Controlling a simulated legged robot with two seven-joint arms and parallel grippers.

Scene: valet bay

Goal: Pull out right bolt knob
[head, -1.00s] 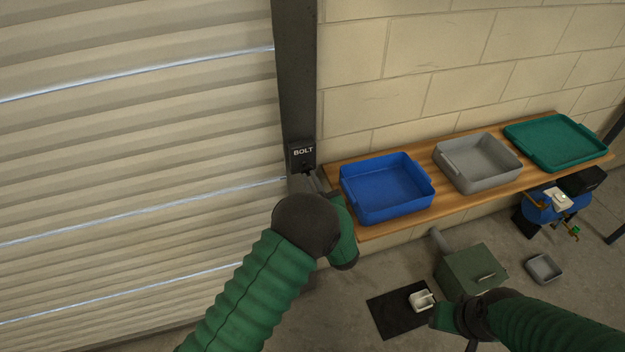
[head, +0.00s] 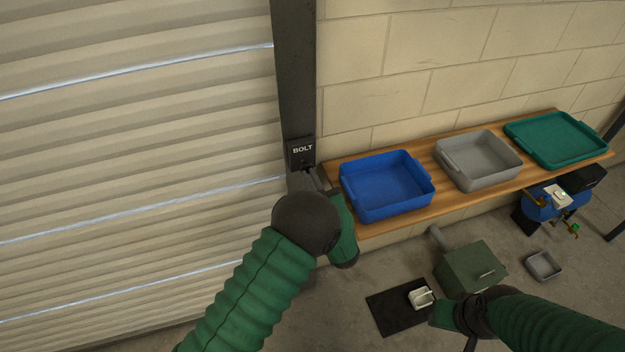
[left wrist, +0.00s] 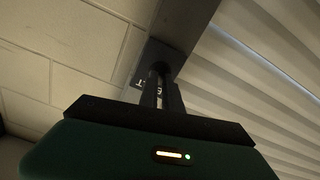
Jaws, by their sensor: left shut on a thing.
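The dark bolt housing (head: 301,152), labelled BOLT, sits on the dark door post beside the shutter. My left gripper (head: 309,180) reaches up to just below the label. In the left wrist view the two dark fingers (left wrist: 161,88) point at the housing (left wrist: 168,56) and are shut on the bolt knob, which is mostly hidden between them. My left wrist covers the lower part of this spot in the head view. My right gripper (head: 450,322) is at the lower right, away from the bolt; its fingers are not clear.
A wooden bench (head: 375,228) right of the post holds a blue tray (head: 388,183), a grey tray (head: 478,160) and a green tray (head: 556,138). A green box (head: 468,268), a black mat (head: 388,312) with a white dish (head: 421,297), and a blue tank (head: 545,206) stand low on the right.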

